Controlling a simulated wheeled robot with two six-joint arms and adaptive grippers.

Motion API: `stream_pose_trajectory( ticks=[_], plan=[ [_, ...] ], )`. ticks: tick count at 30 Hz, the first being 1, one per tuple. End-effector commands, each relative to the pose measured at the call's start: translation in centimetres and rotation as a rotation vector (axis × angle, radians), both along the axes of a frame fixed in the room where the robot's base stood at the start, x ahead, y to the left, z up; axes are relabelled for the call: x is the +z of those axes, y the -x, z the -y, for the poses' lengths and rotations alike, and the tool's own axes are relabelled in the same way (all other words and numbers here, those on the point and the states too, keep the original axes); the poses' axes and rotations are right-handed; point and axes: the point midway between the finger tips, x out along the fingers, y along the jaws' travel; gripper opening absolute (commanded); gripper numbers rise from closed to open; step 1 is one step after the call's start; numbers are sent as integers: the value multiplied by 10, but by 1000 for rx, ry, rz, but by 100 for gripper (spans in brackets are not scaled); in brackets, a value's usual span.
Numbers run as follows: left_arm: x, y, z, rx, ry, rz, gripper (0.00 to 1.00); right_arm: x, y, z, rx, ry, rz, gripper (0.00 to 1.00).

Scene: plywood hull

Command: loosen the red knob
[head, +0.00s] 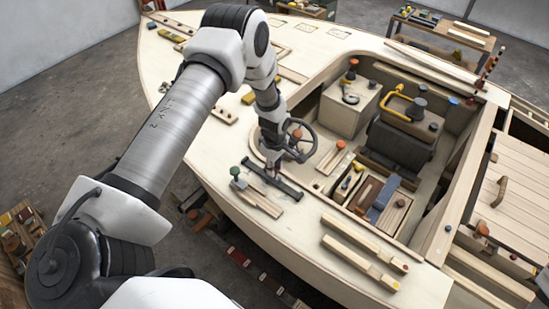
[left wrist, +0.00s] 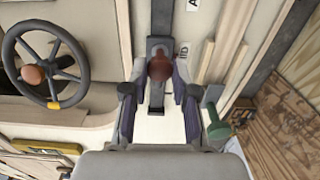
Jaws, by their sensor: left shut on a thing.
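The red knob (left wrist: 159,67) shows in the left wrist view as a dark red round head above a dark metal bar (left wrist: 160,24). My left gripper (left wrist: 160,80) has its two fingers on either side of the knob and is shut on it. In the head view my left gripper (head: 275,168) points down over the same dark bar (head: 283,186) on the pale plywood deck, and hides most of the knob there. My right gripper is in neither view.
A dark steering wheel (left wrist: 45,64) is close by. Wooden strips (head: 360,250) lie on the deck. The open cockpit lies to the right.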

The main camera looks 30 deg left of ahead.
Motion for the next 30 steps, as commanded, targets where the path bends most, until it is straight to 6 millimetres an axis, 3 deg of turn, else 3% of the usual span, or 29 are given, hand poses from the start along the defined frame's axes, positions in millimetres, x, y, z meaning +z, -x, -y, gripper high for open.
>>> stream_pose_trajectory(
  ticks=[6,7,8,9,20,23,30],
  plan=[
    [-3,4,0,0,0,-9,0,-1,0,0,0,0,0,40],
    [-3,4,0,0,0,-9,38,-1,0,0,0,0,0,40],
    [-3,4,0,0,0,-9,48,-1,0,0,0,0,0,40],
    [-3,3,0,0,1,-8,52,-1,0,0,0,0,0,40],
    [6,1,0,-1,1,-2,52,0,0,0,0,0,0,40],
    [23,0,0,-1,1,0,52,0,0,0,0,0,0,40],
    [84,0,0,-1,2,-1,52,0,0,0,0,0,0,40]
  ],
)
